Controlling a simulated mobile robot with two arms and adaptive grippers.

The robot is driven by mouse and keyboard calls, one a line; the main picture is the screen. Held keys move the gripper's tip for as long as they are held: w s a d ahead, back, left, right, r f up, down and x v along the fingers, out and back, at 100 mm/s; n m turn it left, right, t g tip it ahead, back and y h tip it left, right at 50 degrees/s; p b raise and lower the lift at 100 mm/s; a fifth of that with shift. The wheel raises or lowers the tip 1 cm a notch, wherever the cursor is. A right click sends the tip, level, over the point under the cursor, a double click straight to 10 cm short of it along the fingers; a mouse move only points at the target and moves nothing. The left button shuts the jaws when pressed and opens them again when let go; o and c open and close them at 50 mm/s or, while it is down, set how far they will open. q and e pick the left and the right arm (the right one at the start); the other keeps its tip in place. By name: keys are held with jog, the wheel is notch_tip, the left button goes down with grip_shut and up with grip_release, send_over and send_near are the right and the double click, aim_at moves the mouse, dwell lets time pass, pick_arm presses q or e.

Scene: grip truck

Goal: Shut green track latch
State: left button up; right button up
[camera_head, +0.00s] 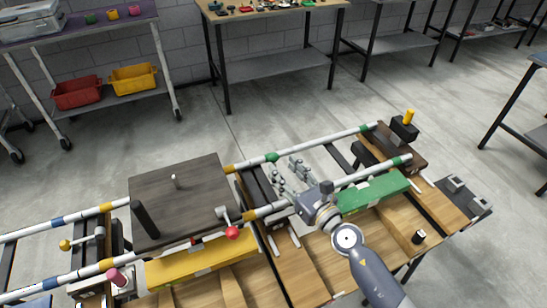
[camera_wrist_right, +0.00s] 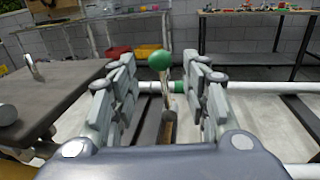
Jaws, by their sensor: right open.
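The green track latch shows in the right wrist view as a green ball knob (camera_wrist_right: 160,60) on a thin metal lever (camera_wrist_right: 166,88). It stands nearly upright between the two fingers of my right gripper (camera_wrist_right: 162,78), with a gap on either side. My left gripper is not in view.
A dark flat platform (camera_head: 165,210) stands on the rails to the left. A red-knobbed lever (camera_head: 232,232) is close to the gripper's left. A green block (camera_head: 372,192) lies to the right, and a yellow block (camera_head: 200,257) is in front of the platform.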

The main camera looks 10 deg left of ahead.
aim_at(276, 160)
jog(key=b+x, duration=0.1)
jog(key=x, duration=0.5)
jog(key=shift+w+a, duration=0.1)
jog(key=shift+w, duration=0.05)
grip_shut()
